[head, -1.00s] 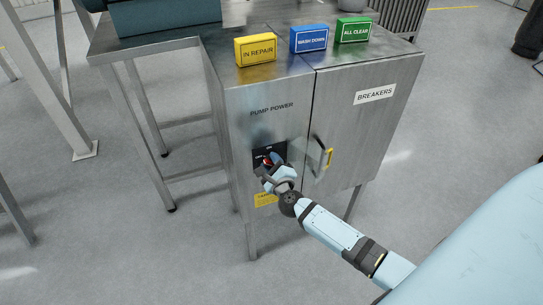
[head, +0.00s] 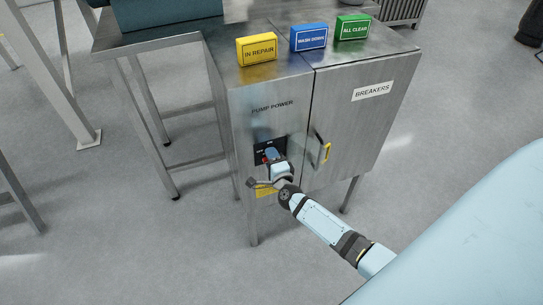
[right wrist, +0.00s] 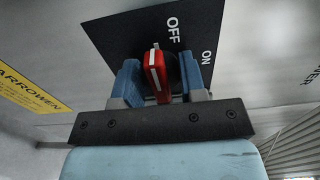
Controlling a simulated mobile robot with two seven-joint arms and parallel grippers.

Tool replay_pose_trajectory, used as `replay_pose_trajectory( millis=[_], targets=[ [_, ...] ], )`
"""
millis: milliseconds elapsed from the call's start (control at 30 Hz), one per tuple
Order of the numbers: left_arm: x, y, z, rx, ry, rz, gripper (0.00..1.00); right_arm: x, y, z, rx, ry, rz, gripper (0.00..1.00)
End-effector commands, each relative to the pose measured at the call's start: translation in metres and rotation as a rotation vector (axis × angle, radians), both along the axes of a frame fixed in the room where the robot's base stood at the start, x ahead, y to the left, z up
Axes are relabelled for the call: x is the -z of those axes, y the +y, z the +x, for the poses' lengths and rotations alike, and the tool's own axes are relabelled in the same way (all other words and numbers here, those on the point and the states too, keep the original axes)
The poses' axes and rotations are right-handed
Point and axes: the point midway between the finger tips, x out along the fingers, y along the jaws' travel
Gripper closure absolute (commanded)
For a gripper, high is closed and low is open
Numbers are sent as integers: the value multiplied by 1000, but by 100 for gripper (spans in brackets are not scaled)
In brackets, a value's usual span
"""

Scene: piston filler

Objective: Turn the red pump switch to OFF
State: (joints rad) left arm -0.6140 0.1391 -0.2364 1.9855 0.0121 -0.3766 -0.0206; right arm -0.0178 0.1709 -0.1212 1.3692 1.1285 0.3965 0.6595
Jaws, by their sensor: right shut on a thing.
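The red pump switch (right wrist: 157,72) stands out from a black plate (right wrist: 125,36) marked OFF and ON. In the right wrist view its white-marked end lies nearer the OFF label than the ON label. My right gripper (right wrist: 160,82) has its blue fingers on either side of the switch handle and is shut on it. My left gripper is not in view.
Yellow (head: 257,51), blue (head: 309,37) and green (head: 352,27) signs stand on top. A yellow label (right wrist: 30,90) is beside the plate.

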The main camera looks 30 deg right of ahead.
Motion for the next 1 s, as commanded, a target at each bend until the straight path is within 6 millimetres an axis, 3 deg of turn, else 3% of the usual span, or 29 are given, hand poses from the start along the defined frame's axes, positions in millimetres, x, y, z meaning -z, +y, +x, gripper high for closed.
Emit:
replay_pose_trajectory(
  millis=[533, 567, 633, 1000],
  targets=[
    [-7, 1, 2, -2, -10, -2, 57, 0, 1, 0, -1, 6, -22, 86],
    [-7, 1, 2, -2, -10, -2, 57, 0, 1, 0, -1, 6, -22, 55],
    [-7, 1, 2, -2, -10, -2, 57, 0, 0, 0, -1, 6, -21, 39],
    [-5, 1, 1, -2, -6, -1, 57, 1, 2, -6, -1, 6, -20, 39]
  ],
)
